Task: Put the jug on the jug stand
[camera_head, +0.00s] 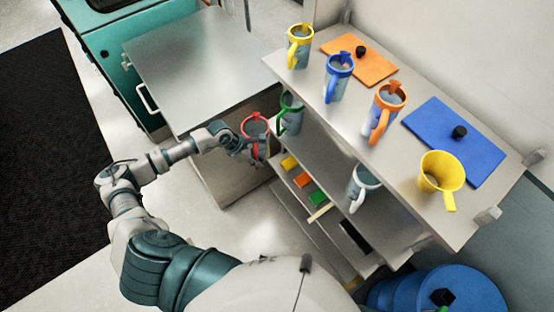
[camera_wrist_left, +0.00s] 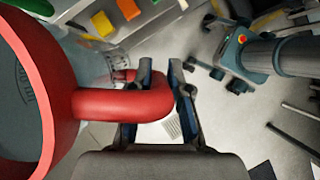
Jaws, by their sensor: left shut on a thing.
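The red-rimmed jug (camera_head: 257,127) has a clear body and a red handle. My left gripper (camera_head: 237,143) is shut on its handle and holds it at the left end of the shelf unit. In the left wrist view my left gripper (camera_wrist_left: 160,75) has its two fingers around the red handle (camera_wrist_left: 118,103), with the jug's rim (camera_wrist_left: 62,110) at the left. Other jugs stand on the grey shelf unit (camera_head: 462,222): green (camera_head: 290,112) and white (camera_head: 361,187) lower down, yellow (camera_head: 300,46), blue (camera_head: 338,76) and orange (camera_head: 386,112) on top. No part is clearly marked as the jug stand.
An orange board (camera_head: 377,68), a blue board (camera_head: 475,140) and a yellow funnel-like cup (camera_head: 440,176) lie on the top shelf. Small coloured blocks (camera_head: 302,181) sit on a lower shelf. A steel cabinet (camera_head: 190,65) stands left of the shelf unit, and blue drums (camera_head: 465,290) stand at lower right.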

